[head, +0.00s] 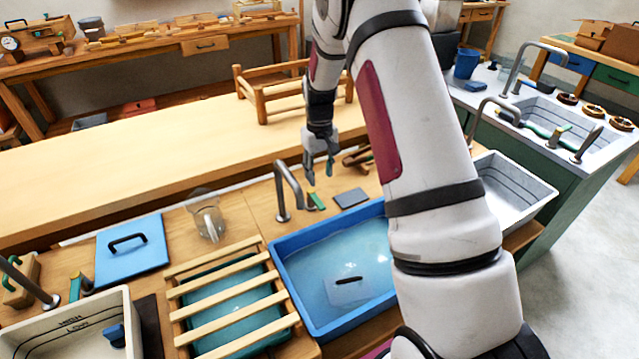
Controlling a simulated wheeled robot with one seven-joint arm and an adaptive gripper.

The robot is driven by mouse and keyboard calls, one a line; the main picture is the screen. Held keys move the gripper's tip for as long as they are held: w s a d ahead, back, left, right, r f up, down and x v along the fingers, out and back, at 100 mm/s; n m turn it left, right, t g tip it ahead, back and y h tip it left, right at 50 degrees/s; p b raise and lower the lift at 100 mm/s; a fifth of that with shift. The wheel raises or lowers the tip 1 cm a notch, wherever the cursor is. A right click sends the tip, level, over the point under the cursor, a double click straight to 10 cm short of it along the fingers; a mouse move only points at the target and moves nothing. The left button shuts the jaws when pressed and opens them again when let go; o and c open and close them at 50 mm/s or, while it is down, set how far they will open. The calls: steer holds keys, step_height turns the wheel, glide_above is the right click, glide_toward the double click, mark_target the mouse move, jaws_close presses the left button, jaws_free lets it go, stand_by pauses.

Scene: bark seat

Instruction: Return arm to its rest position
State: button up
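My arm reaches up from the lower right of the head view and bends down near the top middle. My gripper (320,172) hangs pointing down above the wooden counter, near the curved metal faucet. Its fingers are apart with a gap between them, and nothing shows between them. It looks clear of the counter, though its exact height is hard to tell. My arm hides part of the counter and the right side of the blue tub.
A blue tub of water (290,290) holds a submerged panel with a dark handle (349,280). A faucet (281,195), a glass pitcher (209,222), a blue lid (133,248) and a slatted rack (225,322) stand nearby. A wooden frame (262,107) sits on the long bench (130,165).

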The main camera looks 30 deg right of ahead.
steer(key=shift+r, duration=0.55)
steer(key=s+a+r+t, duration=0.1)
steer(key=s+a+r, duration=0.25)
steer(key=r, duration=0.35)
steer(key=s+a+r+t, duration=0.1)
steer(key=s+a+r, duration=0.1)
steer(key=s+r, duration=0.35)
steer(key=s+a+r, duration=0.2)
steer(key=r, duration=0.7)
steer(key=s+a+r+t, duration=0.1)
steer(key=s+a+r, duration=0.2)
steer(key=s, duration=0.8)
steer(key=s+a+r+t, duration=0.2)
steer(key=s+a+r, duration=0.1)
steer(key=s, duration=0.7)
steer(key=shift+s, duration=0.4)
